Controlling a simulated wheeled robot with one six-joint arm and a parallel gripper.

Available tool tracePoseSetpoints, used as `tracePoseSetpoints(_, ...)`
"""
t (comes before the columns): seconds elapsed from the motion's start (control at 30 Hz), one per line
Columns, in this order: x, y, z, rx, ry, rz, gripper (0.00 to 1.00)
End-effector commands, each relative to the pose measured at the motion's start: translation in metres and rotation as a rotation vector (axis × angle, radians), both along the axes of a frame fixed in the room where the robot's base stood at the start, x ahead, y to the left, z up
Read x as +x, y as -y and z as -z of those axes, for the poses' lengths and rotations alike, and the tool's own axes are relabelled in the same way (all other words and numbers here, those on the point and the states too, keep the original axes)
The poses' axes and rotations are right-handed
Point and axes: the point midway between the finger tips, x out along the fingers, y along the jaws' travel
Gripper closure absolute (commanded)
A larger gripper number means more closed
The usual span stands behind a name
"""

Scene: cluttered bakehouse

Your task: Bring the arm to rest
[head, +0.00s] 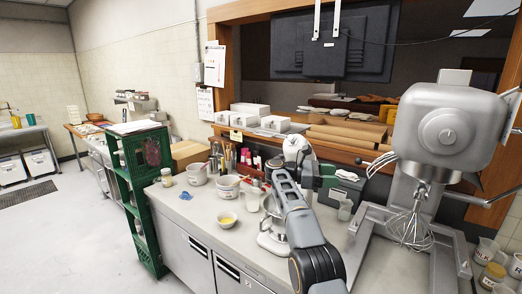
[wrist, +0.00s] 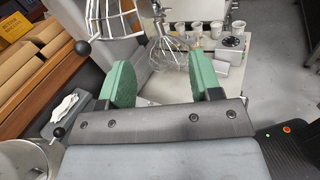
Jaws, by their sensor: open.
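My gripper (wrist: 162,78) is open, its two green finger pads standing apart with nothing between them. In the head view my arm reaches up from the bottom edge over the counter and bends at the white joint. The gripper end (head: 327,174) is small there, left of the mixer (head: 443,130), and partly hard to make out. In the wrist view the mixer's wire whisk (wrist: 172,52) shows beyond the fingers, and I cannot tell the exact gap.
The counter (head: 205,217) holds a bowl with yellow contents (head: 227,220), tubs and jars. A green crate stack (head: 143,200) stands at its left end. A box with white tissue (wrist: 64,108) lies left of the fingers. Open floor (head: 70,235) is at the left.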

Motion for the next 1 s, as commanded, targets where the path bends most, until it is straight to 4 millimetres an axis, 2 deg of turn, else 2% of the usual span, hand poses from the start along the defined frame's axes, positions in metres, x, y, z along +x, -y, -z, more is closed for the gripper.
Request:
tracePoseSetpoints(0.2, 0.027, 0.010, -0.004, -0.046, -0.139, -0.134, 0.42)
tracePoseSetpoints(0.43, 0.077, -0.001, 0.006, -0.193, -0.420, -0.361, 0.42)
tracePoseSetpoints(0.57, 0.111, -0.017, 0.011, -0.337, -0.653, -0.528, 0.42)
tracePoseSetpoints(0.67, 0.138, -0.039, 0.014, -0.510, -0.894, -0.689, 0.42)
tracePoseSetpoints(0.73, 0.153, -0.061, 0.018, -0.672, -1.100, -0.816, 0.42)
tracePoseSetpoints(0.8, 0.157, -0.084, 0.026, -0.854, -1.310, -0.933, 0.42)
tracePoseSetpoints(0.87, 0.153, -0.103, 0.037, -1.019, -1.485, -1.025, 0.42)
tracePoseSetpoints(0.97, 0.124, -0.129, 0.060, -1.315, -1.766, -1.164, 0.42)
tracePoseSetpoints(1.0, 0.106, -0.136, 0.072, -1.439, -1.873, -1.217, 0.42)
